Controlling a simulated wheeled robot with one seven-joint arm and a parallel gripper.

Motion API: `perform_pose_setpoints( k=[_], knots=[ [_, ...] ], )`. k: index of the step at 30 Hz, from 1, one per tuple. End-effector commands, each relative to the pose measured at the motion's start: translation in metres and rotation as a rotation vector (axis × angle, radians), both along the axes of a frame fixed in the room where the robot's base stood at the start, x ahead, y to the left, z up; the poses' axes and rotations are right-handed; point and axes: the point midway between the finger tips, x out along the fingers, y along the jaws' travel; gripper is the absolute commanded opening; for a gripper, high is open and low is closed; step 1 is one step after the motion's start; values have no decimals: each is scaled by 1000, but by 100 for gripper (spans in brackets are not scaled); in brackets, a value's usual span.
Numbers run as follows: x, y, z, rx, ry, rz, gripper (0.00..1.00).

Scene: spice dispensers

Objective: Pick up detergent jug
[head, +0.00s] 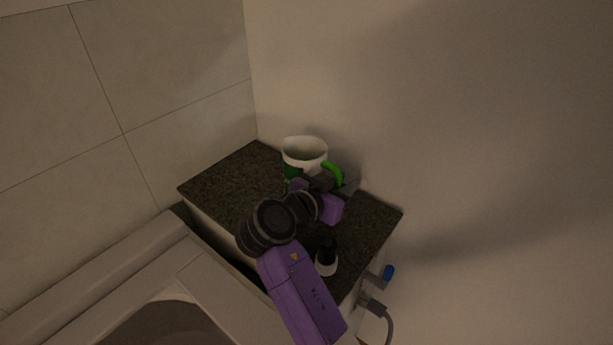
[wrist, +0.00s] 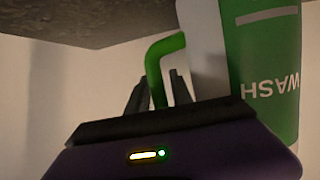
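The detergent jug is white and green with a green handle, and stands on a dark speckled countertop in the head view (head: 304,153). The wrist view shows its green label with upside-down "WASH" lettering (wrist: 262,70) on the right. The jug's green handle (wrist: 154,72) reaches down between the two dark fingers of my gripper (wrist: 160,85). The fingers look apart, with a thin gap beside the handle on the right. In the head view my gripper (head: 343,187) is at the jug's handle side, partly hidden by my purple arm.
The dark countertop (head: 225,185) sits in a corner between a tiled wall (head: 150,80) and a plain wall (head: 450,120). A small black-and-white container (head: 327,264) stands near its front edge. A valve with a blue knob (head: 388,272) is on the wall at right. A pale tub-like fixture (head: 110,280) is at lower left.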

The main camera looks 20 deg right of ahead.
Motion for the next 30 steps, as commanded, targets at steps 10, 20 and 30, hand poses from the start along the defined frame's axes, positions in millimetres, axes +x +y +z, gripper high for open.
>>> perform_pose_setpoints(
  k=[10, 20, 30],
  knots=[
    [0, 0, 0, 0, 0, 0, 0],
    [0, 0, 0, -1, 1, 0, 0],
    [0, 0, 0, -1, 1, 0, 0]
  ],
)
